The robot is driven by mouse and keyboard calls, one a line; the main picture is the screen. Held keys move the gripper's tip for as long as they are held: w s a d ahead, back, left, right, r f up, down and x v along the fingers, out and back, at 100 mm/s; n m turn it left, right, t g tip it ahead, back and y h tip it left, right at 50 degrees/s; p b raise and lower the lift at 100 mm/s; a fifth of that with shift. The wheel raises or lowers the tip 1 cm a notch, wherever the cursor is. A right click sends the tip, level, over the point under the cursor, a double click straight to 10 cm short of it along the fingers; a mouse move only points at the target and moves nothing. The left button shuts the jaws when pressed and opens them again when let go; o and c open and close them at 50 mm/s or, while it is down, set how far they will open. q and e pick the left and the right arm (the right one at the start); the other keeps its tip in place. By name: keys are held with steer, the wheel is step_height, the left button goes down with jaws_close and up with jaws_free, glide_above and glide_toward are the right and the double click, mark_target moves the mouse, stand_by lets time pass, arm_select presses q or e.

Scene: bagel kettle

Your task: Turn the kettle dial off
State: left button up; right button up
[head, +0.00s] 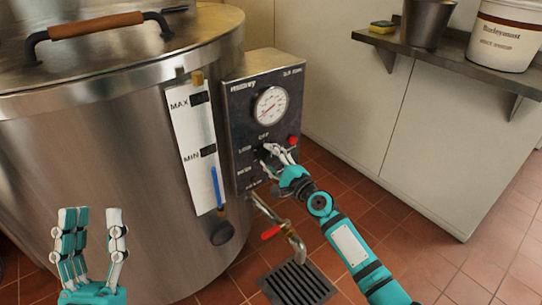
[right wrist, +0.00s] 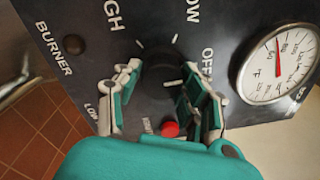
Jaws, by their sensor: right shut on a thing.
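The kettle dial (right wrist: 160,80) is a black round knob on the dark control panel (head: 240,120), with HIGH, LOW and OFF printed around it. My right gripper (right wrist: 160,95) is shut on the dial, with its fingers on opposite sides of it. In the head view the right gripper (head: 272,155) reaches the panel and mostly hides the dial. The dial's setting cannot be read clearly. My left gripper (head: 94,213) is open and empty at the lower left, in front of the steel kettle (head: 100,150) and away from the panel.
A round gauge (head: 271,104) sits above the dial, and a red button (right wrist: 170,129) is beside the dial. A tap with a red handle (head: 271,232) is below the panel, above a floor drain (head: 297,283). A shelf (head: 450,53) holds a bucket (head: 504,35).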

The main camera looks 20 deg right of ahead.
steer(key=shift+f+m, duration=0.1)
steer(key=shift+m, duration=0.2)
steer(key=o, duration=1.2)
steer(key=shift+c, duration=0.2)
steer(key=v, duration=1.2)
